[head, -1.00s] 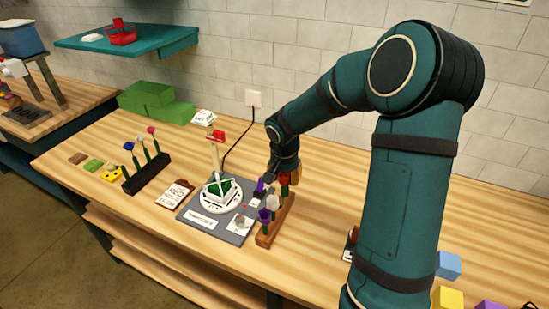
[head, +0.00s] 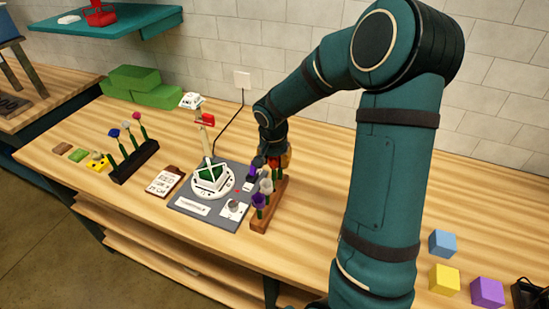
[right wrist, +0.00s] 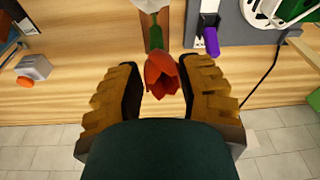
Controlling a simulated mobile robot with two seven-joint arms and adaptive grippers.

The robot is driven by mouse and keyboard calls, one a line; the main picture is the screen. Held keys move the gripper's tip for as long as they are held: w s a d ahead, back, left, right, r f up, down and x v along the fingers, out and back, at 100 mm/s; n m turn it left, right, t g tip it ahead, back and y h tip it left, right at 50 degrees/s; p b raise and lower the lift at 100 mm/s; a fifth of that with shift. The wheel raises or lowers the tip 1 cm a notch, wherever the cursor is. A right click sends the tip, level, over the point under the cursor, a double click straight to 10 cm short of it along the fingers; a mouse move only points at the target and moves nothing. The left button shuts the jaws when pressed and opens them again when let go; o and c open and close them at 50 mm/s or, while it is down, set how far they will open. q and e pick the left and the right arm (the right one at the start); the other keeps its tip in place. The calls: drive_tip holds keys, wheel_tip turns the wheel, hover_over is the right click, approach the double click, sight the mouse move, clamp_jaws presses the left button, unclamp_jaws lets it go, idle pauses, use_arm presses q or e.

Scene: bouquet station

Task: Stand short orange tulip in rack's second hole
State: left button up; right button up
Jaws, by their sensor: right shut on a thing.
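The short orange tulip, a red-orange bloom (right wrist: 162,76) on a green stem (right wrist: 155,36), sits between the fingers of my right gripper (right wrist: 160,88) in the right wrist view. The gripper is shut on it. In the head view my right gripper (head: 284,160) is at the far end of the brown wooden rack (head: 262,224), mostly hidden by my own arm. The rack holds a purple flower (head: 258,200) and a whitish one (head: 266,186) at its nearer holes. I cannot tell whether the tulip's stem end is in a hole. My left gripper is out of view.
Left of the rack is a grey mat (head: 187,207) with a round white stand (head: 209,181). A dark rack (head: 136,163) with several flowers stands further left. Blue (head: 442,243), yellow (head: 444,279) and purple (head: 487,292) cubes lie at right.

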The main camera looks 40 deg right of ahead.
drive_tip(key=shift+f+b, duration=0.5)
drive_tip(key=shift+b, duration=0.85)
idle(1.8)
drive_tip(key=shift+b+x, duration=1.25)
drive_tip(key=shift+b, duration=0.7)
idle(2.9)
